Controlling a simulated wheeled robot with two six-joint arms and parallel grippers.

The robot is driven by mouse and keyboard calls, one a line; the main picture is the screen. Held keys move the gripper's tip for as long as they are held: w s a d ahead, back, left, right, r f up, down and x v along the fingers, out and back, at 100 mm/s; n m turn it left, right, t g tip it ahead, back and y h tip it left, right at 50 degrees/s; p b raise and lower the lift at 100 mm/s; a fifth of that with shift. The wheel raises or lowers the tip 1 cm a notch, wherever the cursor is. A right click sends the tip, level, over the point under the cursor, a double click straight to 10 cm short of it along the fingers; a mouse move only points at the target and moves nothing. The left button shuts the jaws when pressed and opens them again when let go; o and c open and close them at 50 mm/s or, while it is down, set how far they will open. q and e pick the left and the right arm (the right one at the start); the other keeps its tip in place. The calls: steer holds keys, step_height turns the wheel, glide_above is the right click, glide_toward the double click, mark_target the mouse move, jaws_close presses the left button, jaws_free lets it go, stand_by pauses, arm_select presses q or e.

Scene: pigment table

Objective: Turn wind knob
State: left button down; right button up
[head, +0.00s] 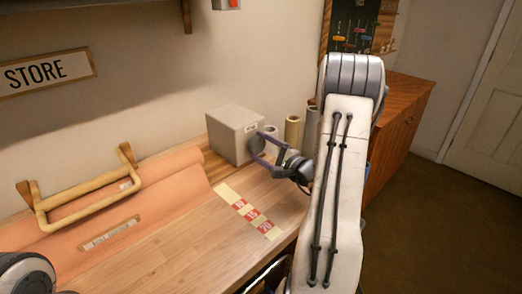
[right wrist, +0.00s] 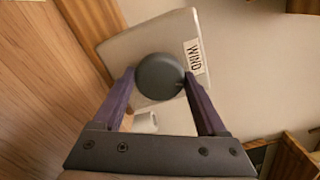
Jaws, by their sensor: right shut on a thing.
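The wind knob (right wrist: 160,76) is a dark round disc in the right wrist view. It sits on the front of a pale grey box (head: 231,135), whose white label (right wrist: 193,57) reads WIND in the right wrist view. My right gripper (head: 258,143) is at the box's front face and shut on the knob, with one purple finger on each side of it. In the head view the fingers largely hide the knob. My left gripper is not in view.
A wooden table (head: 165,250) carries an orange sheet (head: 75,240) with a wooden handle frame (head: 90,190). A strip with red number cards (head: 250,213) lies in front of the box. Upright cylinders (head: 292,132) stand right of the box, and a wooden cabinet (head: 400,120) is beyond.

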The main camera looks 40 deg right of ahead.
steer(key=m, duration=0.3)
steer(key=shift+m, duration=0.4)
steer(key=m, duration=0.3)
steer(key=shift+m, duration=0.3)
steer(key=m+p, duration=0.1)
steer(key=m, duration=0.2)
steer(key=shift+m, duration=0.4)
steer(key=m+p, duration=0.1)
steer(key=m, duration=0.2)
steer(key=shift+m+p, duration=0.3)
steer(key=shift+p, duration=0.05)
steer(key=m+p, duration=0.2)
steer(key=m, duration=0.1)
steer(key=shift+m, duration=0.3)
steer(key=m+p, duration=0.3)
steer(key=m, duration=0.1)
steer(key=m+p, duration=0.3)
steer(key=m, duration=0.2)
steer(key=shift+m+p, duration=0.95)
steer(key=shift+m, duration=0.65)
steer(key=shift+f, duration=0.1)
